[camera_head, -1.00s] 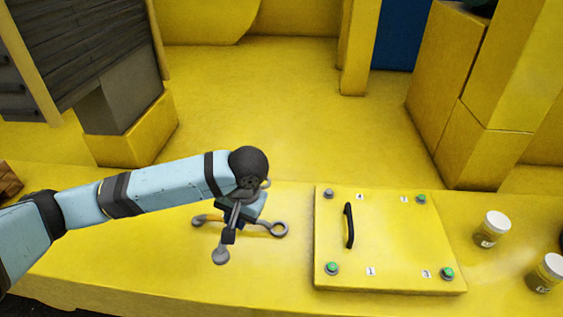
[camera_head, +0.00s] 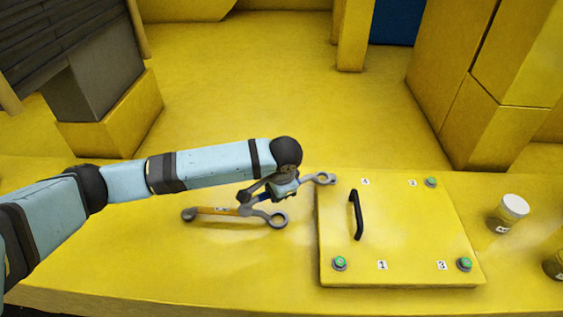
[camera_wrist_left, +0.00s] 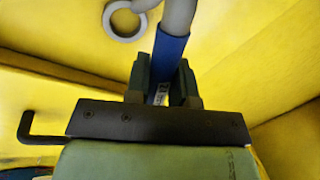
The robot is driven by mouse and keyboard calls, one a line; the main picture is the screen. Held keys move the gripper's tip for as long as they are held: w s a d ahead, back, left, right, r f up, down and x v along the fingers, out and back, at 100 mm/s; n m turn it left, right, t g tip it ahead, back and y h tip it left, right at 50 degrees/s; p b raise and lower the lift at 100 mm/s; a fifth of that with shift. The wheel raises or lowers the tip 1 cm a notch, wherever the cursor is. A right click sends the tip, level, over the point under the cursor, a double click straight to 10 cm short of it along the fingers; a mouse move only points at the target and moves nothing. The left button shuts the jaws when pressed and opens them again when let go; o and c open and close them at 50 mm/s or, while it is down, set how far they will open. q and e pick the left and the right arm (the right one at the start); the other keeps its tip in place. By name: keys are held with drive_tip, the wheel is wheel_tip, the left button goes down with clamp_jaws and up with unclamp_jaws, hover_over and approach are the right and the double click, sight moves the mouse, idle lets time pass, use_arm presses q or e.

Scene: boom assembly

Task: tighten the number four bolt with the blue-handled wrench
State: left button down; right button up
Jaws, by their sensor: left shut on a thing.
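My left gripper (camera_head: 280,188) is shut on the blue-handled wrench, and its fingers show on the blue handle (camera_wrist_left: 170,55) in the left wrist view. The wrench's grey ring end (camera_head: 322,179) reaches right to the back-left corner of the yellow panel (camera_head: 420,225). The bolt at that corner is hidden around the ring. I cannot tell whether the ring sits on it or just above it. The label beside that corner (camera_head: 365,182) is too small to read surely. My right gripper is not in view.
A wrench with an orange-yellow handle (camera_head: 215,211) lies on the yellow table left of the panel. The panel has a black handle (camera_head: 356,215) and green-topped bolts at its other corners, such as the front-left one (camera_head: 340,263). A white-lidded jar (camera_head: 509,213) stands at right.

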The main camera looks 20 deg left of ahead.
use_arm(q)
drive_tip(key=w+r+m+b, duration=0.2)
drive_tip(key=w+r+m, duration=0.25)
drive_tip(key=w, duration=0.25)
drive_tip(key=shift+t+h, duration=0.3)
drive_tip(key=shift+h, duration=0.1)
drive_tip(key=b+x, duration=0.2)
drive_tip(key=b, duration=0.1)
drive_tip(key=b+x, duration=0.2)
drive_tip(key=b, duration=0.1)
drive_tip(key=shift+s+a+f, duration=0.1)
drive_tip(key=shift+a+f, duration=0.05)
drive_tip(key=shift+a, duration=0.1)
drive_tip(key=shift+p, duration=0.6)
drive_tip(key=shift+f, duration=0.35)
idle(0.5)
drive_tip(key=shift+f, duration=0.7)
idle(0.5)
